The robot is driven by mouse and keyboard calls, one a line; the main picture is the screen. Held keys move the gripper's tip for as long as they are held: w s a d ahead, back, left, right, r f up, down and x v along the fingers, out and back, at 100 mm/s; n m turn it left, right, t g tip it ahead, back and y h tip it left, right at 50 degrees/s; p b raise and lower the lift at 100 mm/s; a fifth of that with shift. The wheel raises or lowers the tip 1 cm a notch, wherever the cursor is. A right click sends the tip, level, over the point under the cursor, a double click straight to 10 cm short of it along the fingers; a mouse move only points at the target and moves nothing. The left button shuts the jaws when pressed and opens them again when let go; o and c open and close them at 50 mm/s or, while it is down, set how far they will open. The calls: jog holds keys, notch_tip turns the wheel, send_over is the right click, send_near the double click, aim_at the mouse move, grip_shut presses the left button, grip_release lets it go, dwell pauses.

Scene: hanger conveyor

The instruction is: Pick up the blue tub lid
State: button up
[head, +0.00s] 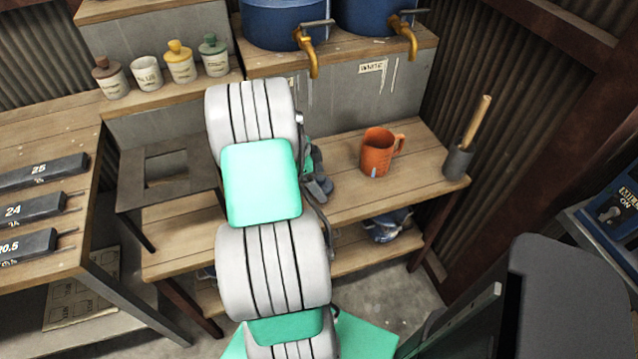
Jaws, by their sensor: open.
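I see no blue tub lid; my arm covers part of the bench, so it may be hidden there. On the upper left shelf stand small white tubs: one with a brown lid (107,77), an open one without a lid (146,74), one with a yellow lid (180,62) and one with a green lid (214,55). My gripper (320,188) is open, mostly hidden behind my arm, low over the wooden bench (335,200). I cannot see anything between its fingers.
An orange jug (377,152) and a dark pot with a wooden handle (458,160) stand on the bench to the right. Two blue drums (285,22) with brass taps sit above. A dark metal stand (135,192) is left of my arm. Bench between gripper and jug is clear.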

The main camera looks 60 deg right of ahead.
jog(key=shift+s, duration=0.2)
jog(key=shift+w+f, duration=0.1)
jog(key=shift+w, duration=0.05)
jog(key=shift+c, duration=0.4)
jog(key=c, duration=1.3)
